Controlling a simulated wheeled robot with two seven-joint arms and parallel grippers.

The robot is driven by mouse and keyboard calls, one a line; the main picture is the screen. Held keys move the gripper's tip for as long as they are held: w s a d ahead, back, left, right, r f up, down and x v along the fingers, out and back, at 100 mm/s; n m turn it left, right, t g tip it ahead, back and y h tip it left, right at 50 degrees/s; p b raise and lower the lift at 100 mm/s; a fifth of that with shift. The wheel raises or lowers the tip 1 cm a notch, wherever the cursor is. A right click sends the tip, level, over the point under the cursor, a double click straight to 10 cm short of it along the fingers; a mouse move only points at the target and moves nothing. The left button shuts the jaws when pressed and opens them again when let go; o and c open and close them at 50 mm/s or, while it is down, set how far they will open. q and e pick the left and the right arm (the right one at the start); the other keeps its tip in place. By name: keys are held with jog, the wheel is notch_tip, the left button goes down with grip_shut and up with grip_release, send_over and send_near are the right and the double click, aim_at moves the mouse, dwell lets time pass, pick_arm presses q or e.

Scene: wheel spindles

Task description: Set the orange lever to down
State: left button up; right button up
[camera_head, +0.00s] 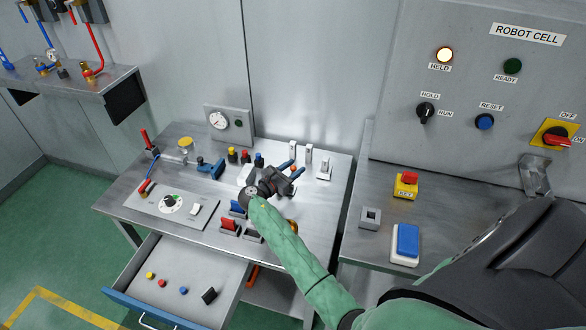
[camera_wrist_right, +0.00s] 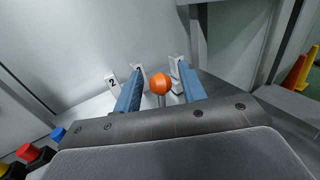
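The orange lever shows in the right wrist view as an orange ball knob (camera_wrist_right: 160,83) on a short metal stem. The knob stands between the two blue fingers of my right gripper (camera_wrist_right: 160,90), with a gap on both sides. In the head view my right gripper (camera_head: 291,169) is over the back right of the left steel table (camera_head: 130,192), fingers apart and pointing toward the back. A small orange-red spot of the knob shows between the fingers there. The lever's base is mostly hidden. My left gripper is not in view.
White numbered plates (camera_head: 309,153) stand just behind the fingers. Coloured knobs (camera_head: 245,156), a blue clamp-like tool (camera_head: 211,168) and a gauge box (camera_head: 229,122) are to the left. An open drawer (camera_head: 205,268) juts out in front. A control panel (camera_head: 480,60) rises at right.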

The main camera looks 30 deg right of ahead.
grip_shut()
